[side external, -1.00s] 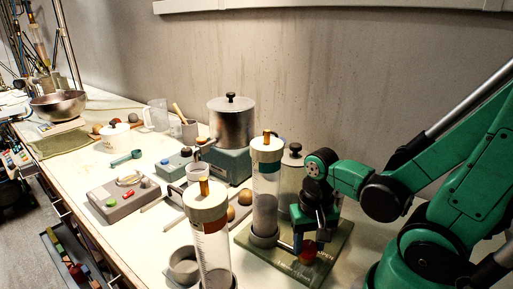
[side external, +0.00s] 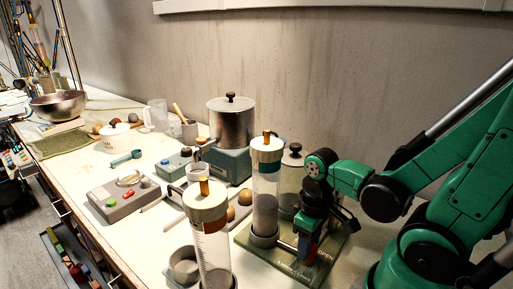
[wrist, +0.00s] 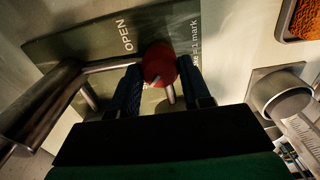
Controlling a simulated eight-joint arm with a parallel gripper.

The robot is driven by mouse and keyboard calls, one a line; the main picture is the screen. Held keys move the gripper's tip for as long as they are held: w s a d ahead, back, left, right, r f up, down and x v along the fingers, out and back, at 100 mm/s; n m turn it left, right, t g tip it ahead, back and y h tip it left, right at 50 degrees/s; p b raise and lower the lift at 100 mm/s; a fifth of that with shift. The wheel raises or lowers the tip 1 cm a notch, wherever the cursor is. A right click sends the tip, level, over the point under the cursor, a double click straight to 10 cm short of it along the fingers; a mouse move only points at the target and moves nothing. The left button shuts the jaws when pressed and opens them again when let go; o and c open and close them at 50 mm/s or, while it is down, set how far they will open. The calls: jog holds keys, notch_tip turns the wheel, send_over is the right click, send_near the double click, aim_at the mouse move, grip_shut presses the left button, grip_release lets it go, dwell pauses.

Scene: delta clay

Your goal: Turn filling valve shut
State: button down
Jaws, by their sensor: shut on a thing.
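The filling valve has a red round knob (wrist: 159,62) on a metal pipe, above a green plate (wrist: 100,40) printed "OPEN" and "mark". My gripper (wrist: 163,82) is shut on the red knob, with one dark finger on each side of it. In the side external view my gripper (side external: 309,246) is low over the front of the green plate (side external: 283,264), and its fingers cover most of the knob. The pipe runs to the foot of a clear cylinder (side external: 265,185) with grey fill and an orange-brown top piece.
A second clear cylinder (side external: 210,235) stands left of the plate. A lidded clear jar (side external: 291,178) stands close behind my gripper. A metal pot (side external: 231,125) and a grey control box (side external: 124,198) stand further left on the bench. The wall is behind.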

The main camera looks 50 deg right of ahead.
dwell(0.4)
jog(key=shift+c, duration=2)
grip_release()
jog(key=shift+r, duration=0.15)
jog(key=shift+r, duration=2.65)
jog(key=shift+f, duration=0.1)
jog(key=shift+f, duration=2.75)
jog(key=shift+r, duration=0.2)
